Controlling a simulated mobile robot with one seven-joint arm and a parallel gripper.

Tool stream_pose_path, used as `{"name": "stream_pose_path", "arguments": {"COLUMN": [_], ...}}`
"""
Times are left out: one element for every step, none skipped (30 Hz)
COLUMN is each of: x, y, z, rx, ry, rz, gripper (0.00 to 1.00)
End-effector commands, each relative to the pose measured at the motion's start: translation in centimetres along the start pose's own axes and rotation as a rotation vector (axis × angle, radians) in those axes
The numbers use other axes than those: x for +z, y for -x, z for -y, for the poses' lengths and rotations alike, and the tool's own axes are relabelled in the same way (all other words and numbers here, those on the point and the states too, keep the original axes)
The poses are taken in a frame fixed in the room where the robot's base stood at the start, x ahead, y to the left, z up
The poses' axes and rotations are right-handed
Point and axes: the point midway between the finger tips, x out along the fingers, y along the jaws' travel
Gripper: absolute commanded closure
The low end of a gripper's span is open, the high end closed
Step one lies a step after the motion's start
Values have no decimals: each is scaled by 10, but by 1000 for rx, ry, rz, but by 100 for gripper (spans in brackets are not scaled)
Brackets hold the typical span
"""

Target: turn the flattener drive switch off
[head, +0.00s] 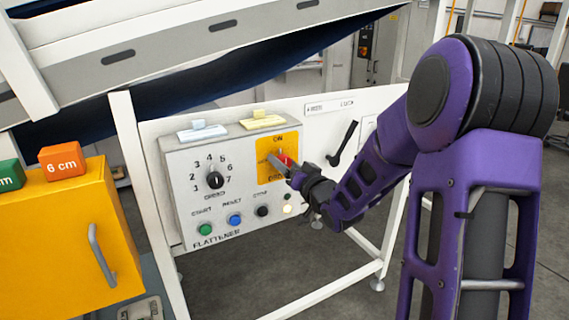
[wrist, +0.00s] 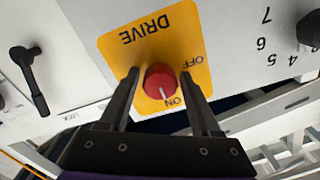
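The flattener drive switch is a round red knob (head: 284,158) on a yellow plate (head: 264,147) at the upper right of the flattener panel. The wrist view shows the knob (wrist: 160,79) upside down, with "DRIVE", "OFF" and "ON" printed on the plate (wrist: 112,45). A pale mark on the knob's edge points toward "ON". My gripper (head: 281,168) is at the knob and partly covers it in the head view. In the wrist view my gripper (wrist: 159,76) is open, one finger on each side of the knob, with gaps showing. Whether the tips reach past its face is unclear.
The grey panel (head: 190,160) carries a speed dial (head: 215,180), a green start button (head: 205,229) and a blue reset button (head: 235,220). A black lever (head: 344,143) stands to the right, near my forearm. A yellow cabinet (head: 65,240) is at left.

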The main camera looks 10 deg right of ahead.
Motion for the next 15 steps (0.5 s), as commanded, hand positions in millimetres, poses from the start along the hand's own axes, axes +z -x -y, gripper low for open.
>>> {"name": "stream_pose_path", "arguments": {"x": [0, 0, 0, 0, 0, 0, 0, 0, 0, 0, 0, 0, 0, 0, 0], "y": [0, 0, 0, 0, 0, 0, 0, 0, 0, 0, 0, 0, 0, 0, 0], "z": [0, 0, 0, 0, 0, 0, 0, 0, 0, 0, 0, 0, 0, 0, 0], "rx": [0, 0, 0, 0, 0, 0, 0, 0, 0, 0, 0, 0, 0, 0, 0], "ry": [0, 0, 0, 0, 0, 0, 0, 0, 0, 0, 0, 0, 1, 2, 4], "rz": [0, 0, 0, 0, 0, 0, 0, 0, 0, 0, 0, 0, 0, 0, -1], "gripper": [46, 52, 59, 64, 70, 77, 82, 88, 95, 100, 100, 100, 100, 100, 100]}}
